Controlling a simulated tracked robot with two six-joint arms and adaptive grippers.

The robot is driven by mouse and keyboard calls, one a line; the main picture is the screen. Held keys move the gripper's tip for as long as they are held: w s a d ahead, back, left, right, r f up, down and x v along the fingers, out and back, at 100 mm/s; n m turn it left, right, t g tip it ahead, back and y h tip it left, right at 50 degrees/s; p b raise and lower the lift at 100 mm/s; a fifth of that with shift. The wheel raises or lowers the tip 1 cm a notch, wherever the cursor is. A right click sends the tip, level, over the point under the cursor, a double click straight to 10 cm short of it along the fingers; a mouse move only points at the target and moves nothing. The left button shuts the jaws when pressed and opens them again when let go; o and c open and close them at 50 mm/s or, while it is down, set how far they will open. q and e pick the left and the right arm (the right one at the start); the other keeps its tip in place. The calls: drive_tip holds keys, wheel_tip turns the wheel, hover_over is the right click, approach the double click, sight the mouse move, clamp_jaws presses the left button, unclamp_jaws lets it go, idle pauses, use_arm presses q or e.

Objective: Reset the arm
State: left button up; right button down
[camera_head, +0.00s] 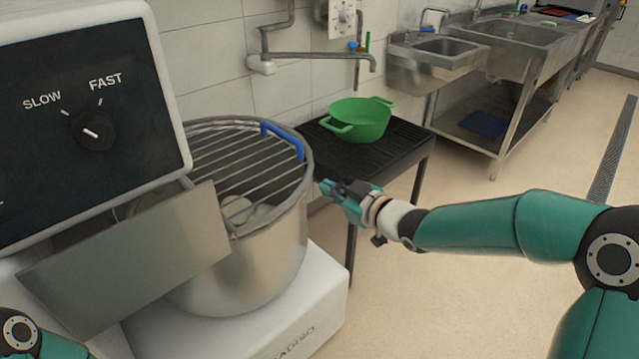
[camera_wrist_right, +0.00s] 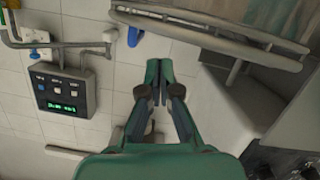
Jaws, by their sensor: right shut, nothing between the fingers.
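My right arm comes in from the right in the head view. Its gripper (camera_head: 328,188) is just right of the mixer bowl (camera_head: 262,262) and points left toward it. In the right wrist view the gripper fingers (camera_wrist_right: 159,72) are together and hold nothing. Of my left arm only a teal and black part shows at the lower left of the head view. My left gripper is out of the picture.
The mixer bowl has a wire guard with a blue handle (camera_head: 284,138). A green pot (camera_head: 358,119) stands on a dark slatted table (camera_head: 403,148) behind my right gripper. Steel sinks (camera_head: 437,48) line the back wall. Floor at the right is open.

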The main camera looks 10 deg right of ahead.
drive_tip(key=s+a+f+m+g, duration=0.1)
drive_tip(key=s+f+m+g, duration=0.2)
drive_tip(key=f, duration=0.8)
drive_tip(key=s+a+f+g, duration=0.1)
drive_tip(key=s+f+g, duration=0.1)
drive_tip(key=s+f, duration=0.65)
drive_tip(key=s+a+f+m+g+h, duration=0.1)
drive_tip(key=s+f+m+g, duration=0.1)
drive_tip(key=s+f, duration=0.4)
drive_tip(key=s+a+f+m+g+h, duration=0.1)
drive_tip(key=s+f+m+g, duration=0.15)
drive_tip(key=f, duration=0.55)
drive_tip(key=s+f+m+g, duration=0.3)
drive_tip(key=s+f+g, duration=0.1)
drive_tip(key=s, duration=0.9)
wheel_tip(320, 180, up, 15)
drive_tip(key=p, duration=1.5)
drive_tip(key=shift+a+h, duration=0.15)
drive_tip(key=shift+h, duration=0.15)
drive_tip(key=shift+w+f, duration=0.1)
drive_tip(key=shift+f, duration=0.05)
drive_tip(key=shift+a, duration=0.1)
